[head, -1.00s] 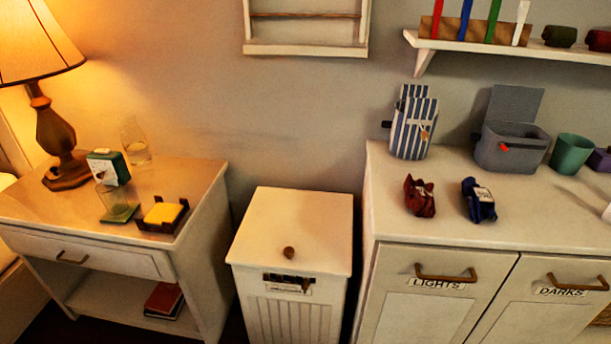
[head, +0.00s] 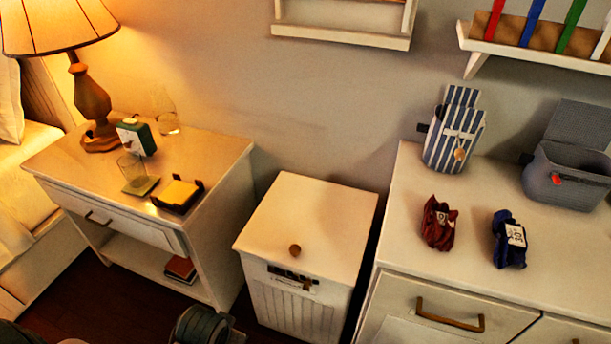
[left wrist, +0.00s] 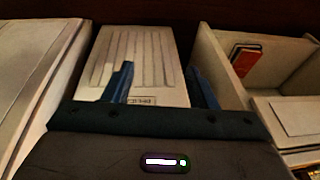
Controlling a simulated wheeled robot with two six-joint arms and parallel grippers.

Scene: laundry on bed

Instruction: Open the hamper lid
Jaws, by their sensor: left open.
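The white hamper (head: 290,300) stands between the nightstand and the cabinet. A label and a dark slot show on the front just below the lid. In the left wrist view, the hamper's slatted front (left wrist: 135,55) lies beyond my left gripper (left wrist: 162,78), whose two dark blue fingers are apart with nothing visible between them. The lid knob cannot be made out there. My right gripper is in neither view.
The nightstand (head: 225,170) is left of the hamper, with a lamp (head: 92,100), glasses and a clock on it. The cabinet (head: 395,225) is close on the right, bearing red (head: 438,222) and blue (head: 508,240) bundles. Dark floor shows in front.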

